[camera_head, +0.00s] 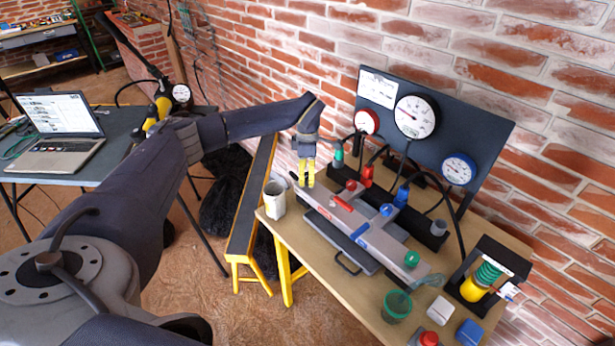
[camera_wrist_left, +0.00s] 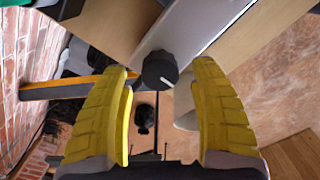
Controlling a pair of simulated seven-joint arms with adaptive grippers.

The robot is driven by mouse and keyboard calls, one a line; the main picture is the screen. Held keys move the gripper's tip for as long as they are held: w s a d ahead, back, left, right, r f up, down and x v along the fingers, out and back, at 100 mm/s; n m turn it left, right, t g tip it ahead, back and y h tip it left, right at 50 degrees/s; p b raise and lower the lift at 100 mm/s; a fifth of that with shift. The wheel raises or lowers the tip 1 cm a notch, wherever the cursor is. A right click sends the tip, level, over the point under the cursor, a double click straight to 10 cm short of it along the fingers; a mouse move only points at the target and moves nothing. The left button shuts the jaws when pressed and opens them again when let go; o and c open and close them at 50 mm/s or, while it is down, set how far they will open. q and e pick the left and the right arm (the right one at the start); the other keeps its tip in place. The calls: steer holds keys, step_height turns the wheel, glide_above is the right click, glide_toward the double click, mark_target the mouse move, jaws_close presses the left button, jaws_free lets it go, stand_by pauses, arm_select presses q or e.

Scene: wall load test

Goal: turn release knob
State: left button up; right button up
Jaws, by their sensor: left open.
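The release knob (camera_wrist_left: 160,69) is a black round knob with a pale mark, on the end of a light grey bar (camera_wrist_left: 205,22) in the left wrist view. It appears between the two yellow fingers of my left gripper, which are open with a gap on both sides; I cannot tell how far beyond the tips it is. The knob is mostly hidden there. My right gripper is not in view.
A white cup (camera_head: 275,200) stands left of the device on the table (camera_head: 325,262). A dark gauge panel (camera_head: 455,122) stands behind, with hoses and coloured fittings. A green cup (camera_head: 396,305) and a spring unit (camera_head: 483,280) are at the right. A brick wall rises behind.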

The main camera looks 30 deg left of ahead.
arm_select(q)
steer(key=shift+f, duration=0.8)
steer(key=c, duration=1.3)
